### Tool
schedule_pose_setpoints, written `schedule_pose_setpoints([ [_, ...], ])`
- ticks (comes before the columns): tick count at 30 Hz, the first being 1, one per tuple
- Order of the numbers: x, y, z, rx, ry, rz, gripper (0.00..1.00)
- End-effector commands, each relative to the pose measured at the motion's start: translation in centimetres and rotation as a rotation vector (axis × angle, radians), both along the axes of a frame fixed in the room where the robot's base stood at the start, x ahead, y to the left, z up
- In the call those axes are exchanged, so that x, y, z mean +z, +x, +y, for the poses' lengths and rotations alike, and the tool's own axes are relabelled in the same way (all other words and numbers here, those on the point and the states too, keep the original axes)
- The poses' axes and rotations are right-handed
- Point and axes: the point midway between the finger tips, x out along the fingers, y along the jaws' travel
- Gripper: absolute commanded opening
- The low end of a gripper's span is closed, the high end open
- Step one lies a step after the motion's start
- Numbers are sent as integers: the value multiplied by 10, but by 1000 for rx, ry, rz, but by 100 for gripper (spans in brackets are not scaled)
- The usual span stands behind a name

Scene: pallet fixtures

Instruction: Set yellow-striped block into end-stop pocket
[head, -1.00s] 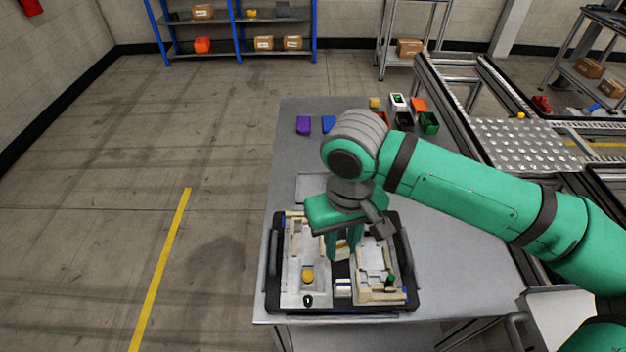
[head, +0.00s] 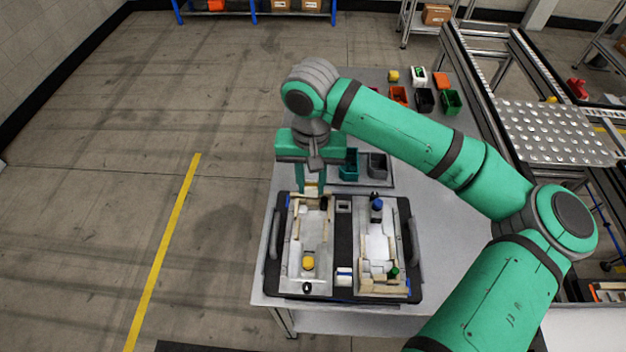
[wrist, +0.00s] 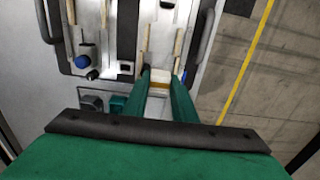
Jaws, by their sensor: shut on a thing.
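My gripper (head: 312,190) is shut on the yellow-striped block (wrist: 159,79), a cream block with a yellow-orange band. In the wrist view the block sits between the two green fingertips. In the head view the gripper is over the far end of the left fixture plate (head: 295,272), which has pale wooden rails (head: 297,217) along its sides. The block is partly hidden there by the fingers, and I cannot tell whether it touches the plate. I cannot make out which gap is the end-stop pocket.
A yellow knob (head: 308,263) and a black knob (head: 307,287) stand at the plate's near end. The right plate carries a blue knob (head: 376,205), a green knob (head: 394,272) and wooden pieces. Teal (head: 349,163) and grey (head: 378,166) bins stand behind the black pallet (head: 343,240).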

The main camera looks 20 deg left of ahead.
Motion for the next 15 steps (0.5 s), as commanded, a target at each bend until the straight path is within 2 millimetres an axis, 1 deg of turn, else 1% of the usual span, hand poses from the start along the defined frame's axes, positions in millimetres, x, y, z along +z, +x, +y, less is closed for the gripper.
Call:
schedule_pose_setpoints([
  [9, -36, -1, -2, -1, 1, 3, 3],
  [15, -56, 0, -2, -2, 0, 2, 3],
])
